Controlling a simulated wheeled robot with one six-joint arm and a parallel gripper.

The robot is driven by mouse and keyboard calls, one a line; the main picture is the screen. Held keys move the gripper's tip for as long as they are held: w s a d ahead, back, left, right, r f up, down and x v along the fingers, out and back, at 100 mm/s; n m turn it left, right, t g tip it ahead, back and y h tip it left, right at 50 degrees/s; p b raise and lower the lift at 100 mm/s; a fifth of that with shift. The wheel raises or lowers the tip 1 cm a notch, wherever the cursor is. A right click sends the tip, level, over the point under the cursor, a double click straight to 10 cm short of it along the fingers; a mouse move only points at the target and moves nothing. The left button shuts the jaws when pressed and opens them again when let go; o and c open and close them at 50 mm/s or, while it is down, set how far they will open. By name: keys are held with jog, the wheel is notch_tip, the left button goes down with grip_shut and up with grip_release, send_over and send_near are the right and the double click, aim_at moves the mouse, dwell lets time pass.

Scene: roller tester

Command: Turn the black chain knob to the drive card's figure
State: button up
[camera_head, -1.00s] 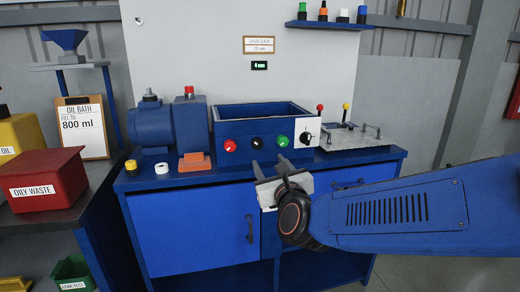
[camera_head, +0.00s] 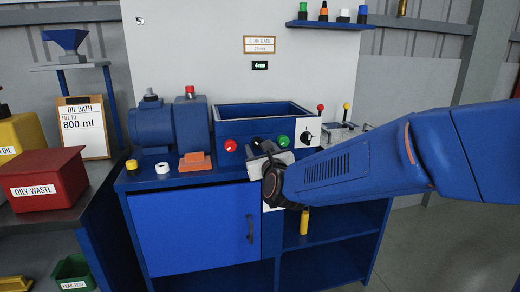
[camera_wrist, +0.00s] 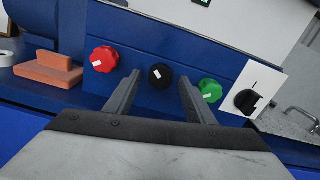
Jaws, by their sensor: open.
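The black knob (camera_wrist: 160,75) is on the front of the blue box, between a red knob (camera_wrist: 104,59) and a green knob (camera_wrist: 210,90). A pale mark shows on its face. My gripper (camera_wrist: 159,84) is open, with one finger on each side of the black knob in the wrist view; I cannot tell whether they touch it. In the head view my gripper (camera_head: 264,148) is close before the box and partly hides the knob. A chain slack card (camera_head: 259,44) hangs on the wall panel, its figure too small to read surely. A small green-lit display (camera_head: 259,65) is below it.
A black switch on a white plate (camera_wrist: 249,100) is right of the green knob. An orange block (camera_wrist: 48,68) lies at the left on the bench. A blue motor housing (camera_head: 171,125) stands left of the box (camera_head: 262,110). A red oily waste bin (camera_head: 43,181) is farther left.

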jog(key=c, duration=1.1)
jog(key=shift+o, duration=0.2)
